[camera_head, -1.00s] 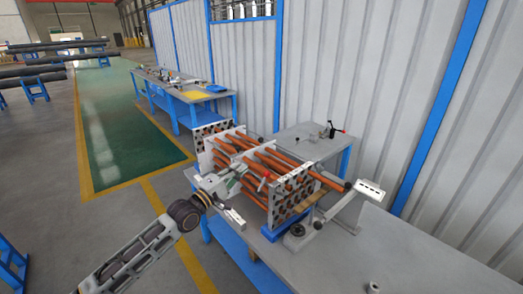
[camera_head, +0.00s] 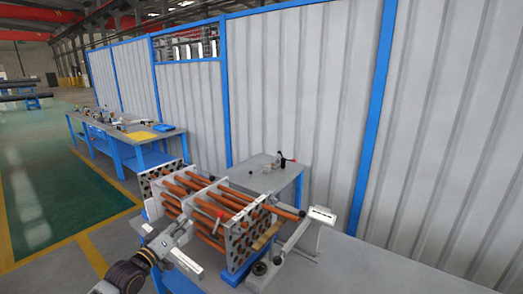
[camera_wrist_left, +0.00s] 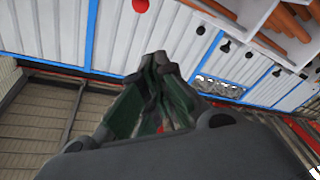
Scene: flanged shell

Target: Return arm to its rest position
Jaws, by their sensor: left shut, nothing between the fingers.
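The flanged shell (camera_head: 205,205) is a bundle of orange tubes through pale perforated plates, lying on a grey-topped bench. Its nearest plate (camera_head: 246,240) has many round holes. My left gripper (camera_head: 186,227) is at the left side of the bundle in the head view; whether it touches the tubes cannot be told. In the left wrist view its dark green fingers (camera_wrist_left: 158,62) are together with nothing between them. Part of the orange tubes (camera_wrist_left: 285,30) shows at the upper right there, apart from the fingertips. My right gripper is not in view.
A grey bracket with a white plate (camera_head: 321,215) stands right of the shell. A grey bench top (camera_head: 350,270) is clear at the right front. A blue-legged bench with tools (camera_head: 125,130) stands behind left, along a corrugated wall (camera_head: 290,90). Green floor (camera_head: 50,205) is open at left.

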